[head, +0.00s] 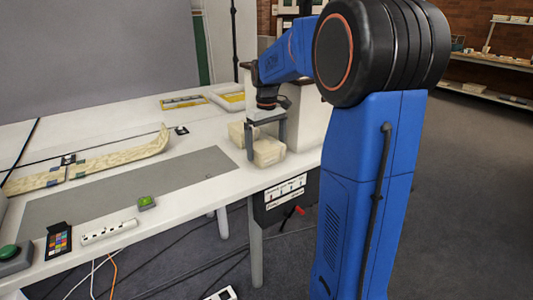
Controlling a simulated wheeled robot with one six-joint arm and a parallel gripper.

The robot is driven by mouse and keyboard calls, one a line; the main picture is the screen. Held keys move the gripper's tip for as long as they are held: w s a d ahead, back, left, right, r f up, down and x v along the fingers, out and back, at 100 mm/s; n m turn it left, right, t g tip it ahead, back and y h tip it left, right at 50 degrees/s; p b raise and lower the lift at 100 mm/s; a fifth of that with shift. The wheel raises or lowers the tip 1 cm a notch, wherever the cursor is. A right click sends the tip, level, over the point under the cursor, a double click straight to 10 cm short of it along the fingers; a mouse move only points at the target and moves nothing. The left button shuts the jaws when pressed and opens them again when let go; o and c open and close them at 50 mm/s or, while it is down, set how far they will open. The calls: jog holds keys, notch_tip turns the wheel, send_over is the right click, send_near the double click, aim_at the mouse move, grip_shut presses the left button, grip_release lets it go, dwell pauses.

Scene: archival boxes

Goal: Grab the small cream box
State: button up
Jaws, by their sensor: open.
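A small cream box (269,155) stands on the white table near its right end. A second cream box (236,131) is just behind it to the left, partly hidden by a finger. My gripper (267,149) points down over the front cream box, with its fingers apart. One finger shows at the box's left side and the other near its right side. I cannot tell whether the fingers touch it.
A larger pale box (311,125) stands close on the right, partly behind my arm. Yellow-edged trays (184,102) lie at the back. The table's front edge is close.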

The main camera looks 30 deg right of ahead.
jog(key=shift+f, duration=0.2)
jog(key=c, duration=1.2)
jog(key=shift+o, duration=0.2)
jog(key=shift+r, duration=0.15)
